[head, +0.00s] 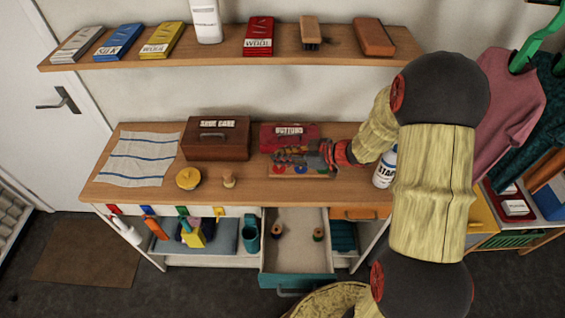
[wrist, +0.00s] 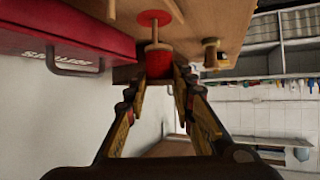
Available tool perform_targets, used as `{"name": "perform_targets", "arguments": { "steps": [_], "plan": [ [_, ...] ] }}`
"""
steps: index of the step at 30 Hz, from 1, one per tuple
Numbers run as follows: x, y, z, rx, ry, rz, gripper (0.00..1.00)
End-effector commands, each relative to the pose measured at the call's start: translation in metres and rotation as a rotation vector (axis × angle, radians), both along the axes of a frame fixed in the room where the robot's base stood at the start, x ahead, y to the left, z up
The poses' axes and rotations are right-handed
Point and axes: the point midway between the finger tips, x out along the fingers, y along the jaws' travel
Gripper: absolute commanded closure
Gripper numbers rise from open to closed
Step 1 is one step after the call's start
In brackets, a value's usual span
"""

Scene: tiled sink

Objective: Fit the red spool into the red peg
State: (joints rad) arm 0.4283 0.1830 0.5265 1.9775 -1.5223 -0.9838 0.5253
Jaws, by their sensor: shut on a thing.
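The red spool (wrist: 159,64) is held between the fingertips of my gripper (wrist: 163,76) in the wrist view, with a pale wooden end facing the board. The red peg (wrist: 154,31) is a pale wooden rod on a red disc (wrist: 155,18), straight beyond the spool. Spool and peg look nearly in line; I cannot tell whether the peg tip touches or enters the spool's hole. In the head view my gripper (head: 290,157) is low over the peg board (head: 317,177), its fingers hiding the spool. Coloured discs show along the board.
A red button box (head: 296,132) stands close behind the board and a brown box (head: 216,140) to its left. A white bottle (head: 386,168) stands to the right. The open drawer (head: 295,262) below holds two spools. A small wooden item (head: 228,179) stands on the left.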

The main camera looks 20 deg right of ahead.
Motion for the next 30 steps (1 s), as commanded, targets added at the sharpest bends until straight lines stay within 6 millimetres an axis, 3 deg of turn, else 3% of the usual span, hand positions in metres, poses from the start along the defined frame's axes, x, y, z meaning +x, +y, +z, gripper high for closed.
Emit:
{"name": "perform_targets", "arguments": {
  "steps": [9, 21, 22, 30],
  "plan": [
    [0.006, 0.0, -0.04, 0.0, 0.001, 0.0, 0.93],
    [0.006, 0.0, -0.042, 0.0, 0.002, -0.001, 0.93],
    [0.006, 0.0, -0.041, 0.0, 0.001, 0.0, 0.74],
    [0.006, 0.0, -0.041, 0.0, 0.001, 0.0, 0.58]
  ]
}}
